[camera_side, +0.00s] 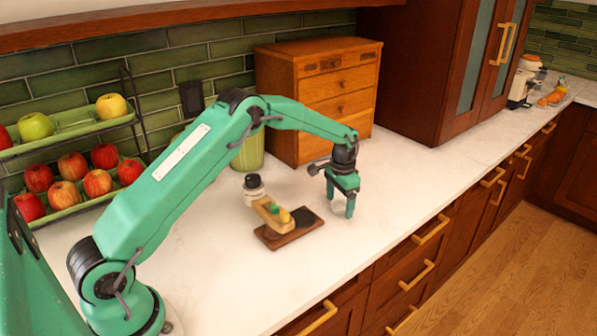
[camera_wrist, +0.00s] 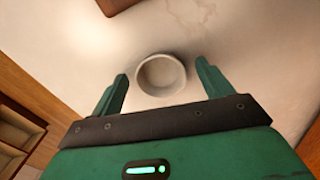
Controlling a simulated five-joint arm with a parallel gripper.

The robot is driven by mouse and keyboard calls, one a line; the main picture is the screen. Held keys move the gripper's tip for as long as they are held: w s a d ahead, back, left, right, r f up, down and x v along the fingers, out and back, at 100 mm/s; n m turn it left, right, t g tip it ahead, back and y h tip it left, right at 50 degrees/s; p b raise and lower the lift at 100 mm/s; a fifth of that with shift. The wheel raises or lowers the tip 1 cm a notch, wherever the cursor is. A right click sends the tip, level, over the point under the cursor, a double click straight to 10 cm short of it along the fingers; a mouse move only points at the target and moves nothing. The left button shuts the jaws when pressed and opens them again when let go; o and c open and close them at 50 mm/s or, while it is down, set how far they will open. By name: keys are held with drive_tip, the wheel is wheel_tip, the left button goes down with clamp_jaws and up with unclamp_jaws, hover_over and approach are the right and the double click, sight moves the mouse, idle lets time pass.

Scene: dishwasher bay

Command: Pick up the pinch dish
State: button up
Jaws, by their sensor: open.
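The pinch dish (camera_wrist: 161,75) is a small, round, pale dish on the white counter. In the wrist view it lies between the two fingertips, slightly beyond them. In the side view a faint pale rim of the dish (camera_side: 342,211) shows at the fingertips, mostly hidden by them. My gripper (camera_side: 341,200) points down over it with its fingers apart; its fingers also show in the wrist view (camera_wrist: 162,84), open and empty, one on each side of the dish. I cannot tell whether a finger touches it.
A brown board (camera_side: 290,232) with a yellow and green object (camera_side: 272,212) lies left of my gripper. A black-topped jar (camera_side: 254,189) stands behind the board. A wooden drawer box (camera_side: 318,95) stands at the back. The counter to the right is clear up to its front edge.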

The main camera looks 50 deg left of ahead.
drive_tip(key=shift+f, duration=0.1)
idle(0.4)
drive_tip(key=c, duration=1.1)
drive_tip(key=shift+o, duration=0.2)
drive_tip(key=shift+r, duration=0.2)
drive_tip(key=shift+r, duration=0.6)
drive_tip(key=r, duration=0.1)
drive_tip(key=d+r, duration=0.1)
drive_tip(key=r, duration=0.1)
drive_tip(key=shift+s+r, duration=0.1)
drive_tip(key=shift+s, duration=0.05)
drive_tip(key=s+d+r, duration=0.4)
drive_tip(key=d+r, duration=0.2)
drive_tip(key=d, duration=0.3)
drive_tip(key=shift+s+d+r, duration=0.15)
drive_tip(key=shift+s+d, duration=0.1)
drive_tip(key=shift+s, duration=0.1)
drive_tip(key=shift+a, duration=0.1)
